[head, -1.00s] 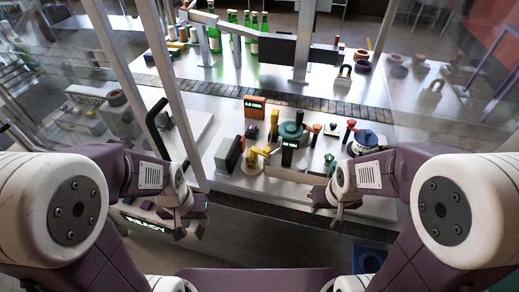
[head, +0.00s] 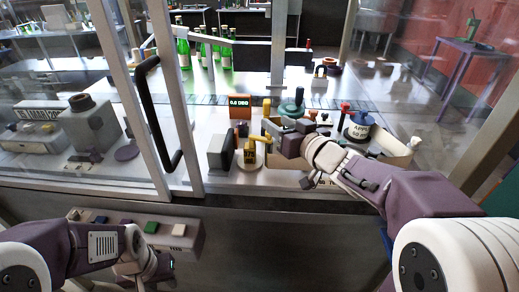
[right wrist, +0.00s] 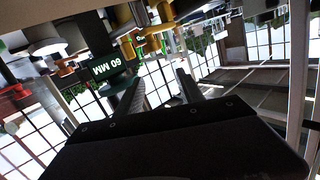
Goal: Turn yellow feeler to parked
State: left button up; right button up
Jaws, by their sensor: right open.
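The yellow feeler (head: 250,146) stands upright on its round base on the white worktop in the head view, with a dark label on its front. Another yellow piece (head: 267,107) stands behind it. My right gripper (head: 276,130) is open just right of the feeler and partly hides what lies behind it. In the right wrist view its two fingers (right wrist: 160,84) are apart, with nothing between them; a yellow part (right wrist: 132,42) shows beyond the tips. I cannot tell which yellow piece that is. My left gripper (head: 152,268) is low at the left, outside the enclosure; its jaws are unclear.
A grey block (head: 221,152) stands left of the feeler, an orange display (head: 240,107) behind it. A green 60 MM display (right wrist: 112,68) shows. A black-handled glass door (head: 150,110) stands left.

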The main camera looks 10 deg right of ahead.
aim_at(261, 140)
notch_tip(261, 140, down, 5)
jog(key=s+d+n+y+b, duration=0.1)
jog(key=s+n+y+b, duration=0.1)
jog(key=b, duration=0.6)
jog(key=b+x, duration=0.2)
jog(key=x, duration=0.6)
jog(key=shift+w+a+r+n+t, duration=0.3)
jog(key=shift+r+t, duration=0.1)
pick_arm(q)
notch_tip(261, 140, down, 13)
jog(key=shift+d+f, duration=0.15)
jog(key=shift+f, duration=0.05)
pick_arm(e)
grip_shut()
